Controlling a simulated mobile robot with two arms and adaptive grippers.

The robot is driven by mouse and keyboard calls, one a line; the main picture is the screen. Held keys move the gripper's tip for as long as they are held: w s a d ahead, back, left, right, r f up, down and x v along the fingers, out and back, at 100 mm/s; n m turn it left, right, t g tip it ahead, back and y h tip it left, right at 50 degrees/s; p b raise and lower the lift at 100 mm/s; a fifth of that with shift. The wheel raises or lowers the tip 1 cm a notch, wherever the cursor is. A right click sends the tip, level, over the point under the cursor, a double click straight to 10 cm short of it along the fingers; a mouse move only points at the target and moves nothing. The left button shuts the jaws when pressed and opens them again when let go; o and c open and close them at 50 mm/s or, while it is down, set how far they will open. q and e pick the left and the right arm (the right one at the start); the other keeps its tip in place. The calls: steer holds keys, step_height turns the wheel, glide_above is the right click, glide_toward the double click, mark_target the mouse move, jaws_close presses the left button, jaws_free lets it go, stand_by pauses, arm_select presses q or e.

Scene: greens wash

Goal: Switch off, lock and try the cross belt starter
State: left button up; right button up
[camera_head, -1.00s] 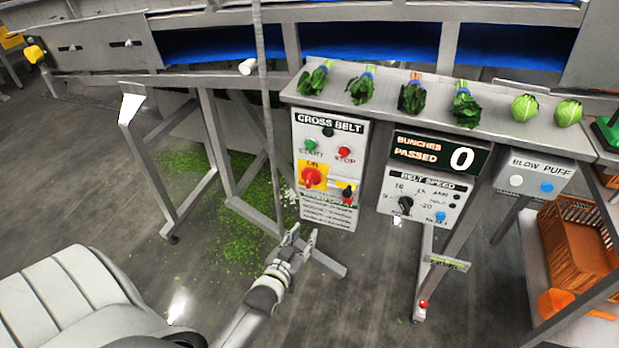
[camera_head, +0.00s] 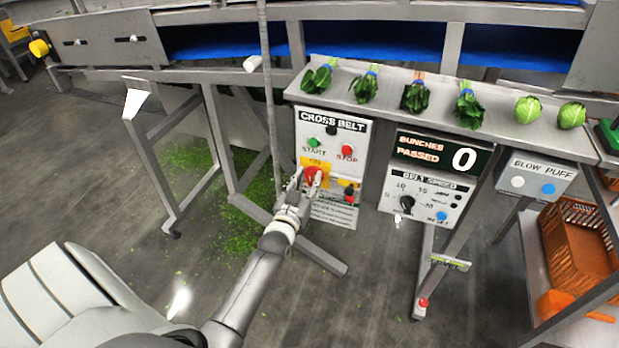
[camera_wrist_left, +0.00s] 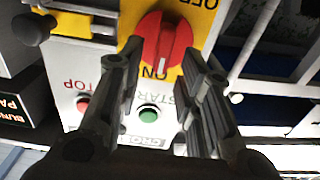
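The cross belt starter (camera_head: 358,126) is a white panel with a green START button (camera_head: 331,143), a red STOP button (camera_head: 347,150) and a red rotary switch (camera_head: 313,174) on a yellow plate. A black-and-red item (camera_head: 350,192) sits right of the switch. My left gripper (camera_head: 305,182) is at the switch with its fingers apart. In the left wrist view, upside down, the red knob (camera_wrist_left: 161,48) lies between and just beyond the open fingers, its white mark toward ON. Contact cannot be told. My right gripper is not in view.
A shelf (camera_head: 490,93) with bunched greens and round heads runs above the panels. The belt speed panel (camera_head: 428,195) and bunch counter (camera_head: 440,152) are to the right. Green scraps (camera_head: 245,240) litter the floor.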

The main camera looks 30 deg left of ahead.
arm_select(q)
steer(key=shift+w+a, duration=0.15)
steer(key=shift+w, duration=0.55)
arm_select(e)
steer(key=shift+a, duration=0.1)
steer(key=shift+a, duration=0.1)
arm_select(q)
jaws_close()
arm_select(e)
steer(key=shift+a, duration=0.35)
